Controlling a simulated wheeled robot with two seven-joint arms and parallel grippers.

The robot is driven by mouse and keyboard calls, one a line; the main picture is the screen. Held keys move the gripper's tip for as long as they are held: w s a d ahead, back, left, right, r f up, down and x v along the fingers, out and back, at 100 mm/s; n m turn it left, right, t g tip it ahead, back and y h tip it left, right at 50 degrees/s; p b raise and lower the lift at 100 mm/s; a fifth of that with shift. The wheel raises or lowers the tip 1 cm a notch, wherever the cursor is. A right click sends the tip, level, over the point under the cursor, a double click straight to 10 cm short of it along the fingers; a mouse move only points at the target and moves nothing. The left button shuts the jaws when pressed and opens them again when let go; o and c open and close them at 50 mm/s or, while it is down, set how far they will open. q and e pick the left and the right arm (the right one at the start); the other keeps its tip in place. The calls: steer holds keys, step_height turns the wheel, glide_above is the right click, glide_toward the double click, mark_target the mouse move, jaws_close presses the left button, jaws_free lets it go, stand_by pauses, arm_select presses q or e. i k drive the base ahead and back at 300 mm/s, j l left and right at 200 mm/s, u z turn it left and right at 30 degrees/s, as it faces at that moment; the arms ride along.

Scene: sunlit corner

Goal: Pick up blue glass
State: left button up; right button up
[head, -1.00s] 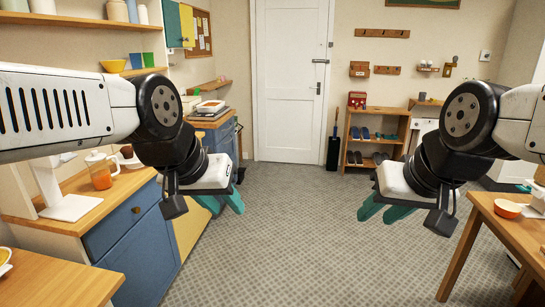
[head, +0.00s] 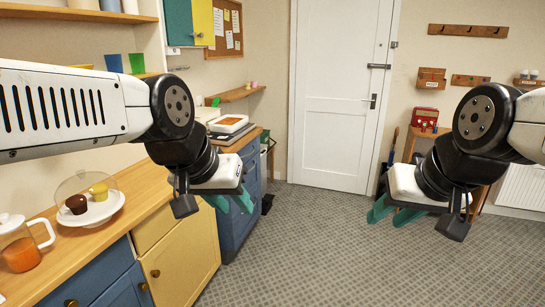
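A blue glass (head: 114,63) stands upright on the wall shelf at the upper left in the head view. A green glass (head: 137,63) stands just to its right. My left arm passes below and in front of them and covers part of the shelf. My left gripper (head: 230,203) is open and empty, to the right of and lower than the blue glass, over the floor near the counter. My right gripper (head: 393,214) is open and empty, further right over the floor.
A wooden counter (head: 145,190) runs along the left with a glass jug (head: 20,243) and a domed cake stand (head: 98,213). Yellow (head: 180,266) and blue cabinets are below it. The carpeted floor (head: 330,250) toward the white door (head: 342,90) is clear.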

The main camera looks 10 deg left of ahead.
mark_target(114, 62)
steer(key=i+u, duration=0.8)
steer(key=i+l+u, duration=0.2)
steer(key=u, duration=0.25)
steer(key=i, duration=0.1)
